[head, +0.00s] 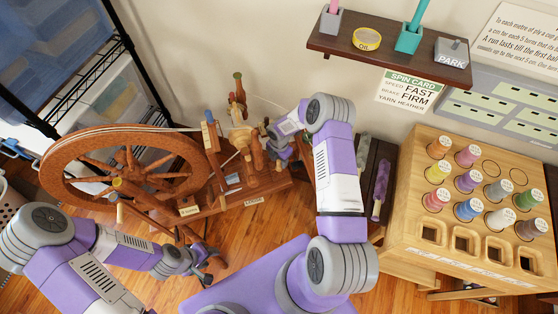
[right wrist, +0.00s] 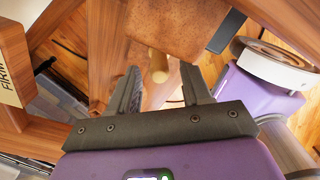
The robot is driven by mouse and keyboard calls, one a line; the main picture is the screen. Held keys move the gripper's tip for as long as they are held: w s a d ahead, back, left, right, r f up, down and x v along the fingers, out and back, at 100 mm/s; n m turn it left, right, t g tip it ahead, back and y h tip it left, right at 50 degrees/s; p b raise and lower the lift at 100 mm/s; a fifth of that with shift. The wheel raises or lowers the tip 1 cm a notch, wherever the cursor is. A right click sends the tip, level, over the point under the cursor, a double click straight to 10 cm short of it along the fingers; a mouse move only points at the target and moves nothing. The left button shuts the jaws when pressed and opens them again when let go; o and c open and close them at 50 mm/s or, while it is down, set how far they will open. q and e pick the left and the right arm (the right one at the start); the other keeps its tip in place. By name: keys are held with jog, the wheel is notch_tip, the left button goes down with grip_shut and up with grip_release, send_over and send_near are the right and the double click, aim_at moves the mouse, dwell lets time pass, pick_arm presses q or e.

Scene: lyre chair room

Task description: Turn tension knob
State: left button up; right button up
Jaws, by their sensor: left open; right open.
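The wooden spinning wheel (head: 120,168) stands on the floor at left in the head view. In the right wrist view a pale round-ended wooden peg (right wrist: 158,66), which looks like the tension knob, shows between the fingertips. My right gripper (right wrist: 160,80) is open around that line of sight; whether it touches the peg I cannot tell. A wooden block lettered "FIRM" (right wrist: 12,75) is at the left edge there. In the head view my right arm partly hides the upright parts. My left gripper (head: 208,260) is open and empty, low in front of the wheel's base.
A spin card (head: 411,88) reading "FAST", "FIRM" and "HEATHER" hangs under a wall shelf (head: 350,48). A wooden rack (head: 400,215) with several thread spools stands at right. A black wire shelf (head: 135,60) is behind the wheel. Wooden parts closely surround the right gripper.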

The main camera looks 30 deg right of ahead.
jog(key=shift+f, duration=0.25)
jog(key=shift+c, duration=0.4)
grip_shut()
jog(key=shift+m, duration=0.3)
jog(key=shift+m+b, duration=0.5)
jog(key=shift+m, duration=0.4)
jog(key=shift+m+b, duration=0.45)
jog(key=shift+m, duration=1.15)
